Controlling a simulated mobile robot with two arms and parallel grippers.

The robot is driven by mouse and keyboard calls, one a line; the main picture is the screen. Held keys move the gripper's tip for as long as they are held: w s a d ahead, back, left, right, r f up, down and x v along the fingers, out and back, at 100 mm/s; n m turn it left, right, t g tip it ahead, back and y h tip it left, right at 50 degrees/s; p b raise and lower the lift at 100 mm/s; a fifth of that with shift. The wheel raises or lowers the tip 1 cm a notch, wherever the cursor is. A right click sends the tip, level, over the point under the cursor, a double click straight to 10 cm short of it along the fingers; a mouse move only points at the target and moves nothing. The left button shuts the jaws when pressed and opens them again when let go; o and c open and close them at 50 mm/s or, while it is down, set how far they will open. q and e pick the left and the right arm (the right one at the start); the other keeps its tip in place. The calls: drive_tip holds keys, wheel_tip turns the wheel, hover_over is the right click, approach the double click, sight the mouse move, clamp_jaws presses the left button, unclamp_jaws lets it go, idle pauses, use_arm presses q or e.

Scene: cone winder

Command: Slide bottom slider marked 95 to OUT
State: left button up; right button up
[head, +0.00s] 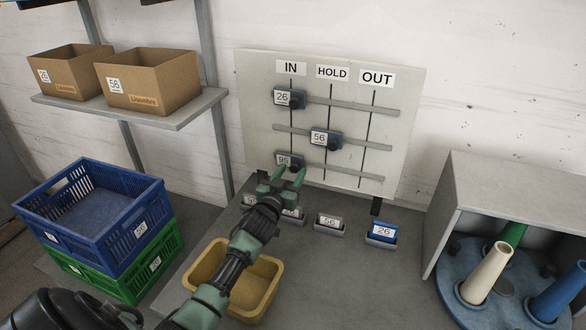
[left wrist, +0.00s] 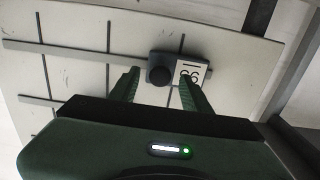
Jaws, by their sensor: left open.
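The bottom slider marked 95 (head: 285,160) sits at the left end of the lowest rail (head: 340,172), under the IN label (head: 290,68). The OUT label (head: 377,78) is at the right of the white board (head: 410,95). My left gripper (head: 289,174) is open just in front of and below this slider. In the left wrist view the slider (left wrist: 180,70) shows upside down, its dark round knob (left wrist: 160,75) between and beyond the fingertips (left wrist: 158,80). I cannot tell whether the fingers touch it. My right gripper is not in view.
Slider 26 (head: 287,98) is at IN on the top rail and slider 56 (head: 324,138) at HOLD on the middle rail. Small card holders, including a blue one marked 26 (head: 381,232), stand below the board. A yellow bin (head: 270,270) is near my left arm. A grey cabinet (head: 470,180) stands right.

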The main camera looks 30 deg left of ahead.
use_arm(q)
drive_tip(key=shift+w+a, duration=0.15)
drive_tip(key=shift+w, duration=0.55)
clamp_jaws()
idle(1.1)
